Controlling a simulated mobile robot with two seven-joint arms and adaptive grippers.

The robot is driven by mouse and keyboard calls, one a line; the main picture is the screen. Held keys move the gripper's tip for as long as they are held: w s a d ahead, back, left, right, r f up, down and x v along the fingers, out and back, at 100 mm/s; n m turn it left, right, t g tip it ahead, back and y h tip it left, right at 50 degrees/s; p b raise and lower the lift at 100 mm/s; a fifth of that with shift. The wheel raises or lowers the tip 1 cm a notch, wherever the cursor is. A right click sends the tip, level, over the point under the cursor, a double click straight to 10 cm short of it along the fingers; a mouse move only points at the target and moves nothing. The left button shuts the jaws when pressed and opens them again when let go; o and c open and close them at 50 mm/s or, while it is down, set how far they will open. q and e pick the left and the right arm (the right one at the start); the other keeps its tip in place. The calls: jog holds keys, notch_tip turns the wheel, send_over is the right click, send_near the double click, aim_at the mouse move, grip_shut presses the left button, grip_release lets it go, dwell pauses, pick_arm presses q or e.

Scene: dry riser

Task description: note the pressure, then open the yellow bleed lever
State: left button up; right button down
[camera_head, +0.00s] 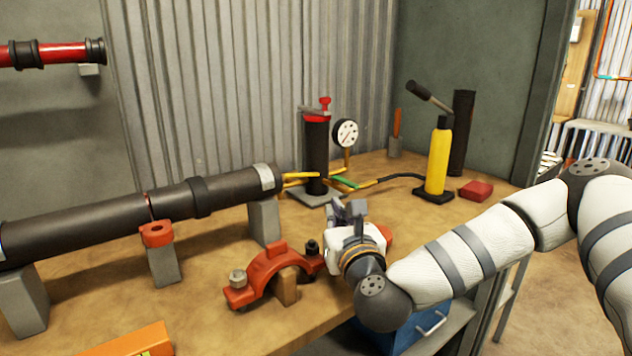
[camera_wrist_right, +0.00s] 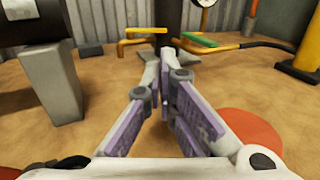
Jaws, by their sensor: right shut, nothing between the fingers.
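The round white pressure gauge (camera_head: 346,133) stands on a brass stem right of the black riser post (camera_head: 316,155); its reading is too small to tell. The yellow lever (camera_head: 298,183) is a bent bar at the post's left foot, and shows in the right wrist view (camera_wrist_right: 128,48), beyond my fingertips. A green lever (camera_head: 343,182) lies right of the post. My right gripper (camera_head: 347,208) is shut and empty, low over the bench in front of the post. It points toward the post and is apart from the levers. My left gripper is not in view.
A black pipe (camera_head: 100,222) on grey blocks runs along the left. A red clamp (camera_head: 268,270) sits left of my right gripper. A yellow hand pump (camera_head: 438,160) and a red block (camera_head: 475,190) stand at the right. The bench (camera_head: 215,275) is bare in places.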

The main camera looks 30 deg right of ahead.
aim_at(315, 176)
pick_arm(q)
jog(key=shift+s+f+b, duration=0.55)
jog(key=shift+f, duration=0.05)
pick_arm(e)
jog(key=x, duration=1.6)
jog(key=shift+w+d, duration=0.1)
jog(key=shift+w, duration=0.1)
jog(key=shift+w+d+f+b, duration=0.25)
jog(key=shift+d+f+b, duration=0.05)
jog(key=shift+f+b, duration=0.1)
jog(key=shift+d+r, duration=0.1)
jog(key=shift+r, duration=0.05)
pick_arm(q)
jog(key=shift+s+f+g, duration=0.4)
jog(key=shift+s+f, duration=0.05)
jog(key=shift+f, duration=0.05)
pick_arm(e)
jog(key=shift+r, duration=0.25)
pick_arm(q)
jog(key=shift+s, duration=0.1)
pick_arm(e)
jog(key=shift+f, duration=0.1)
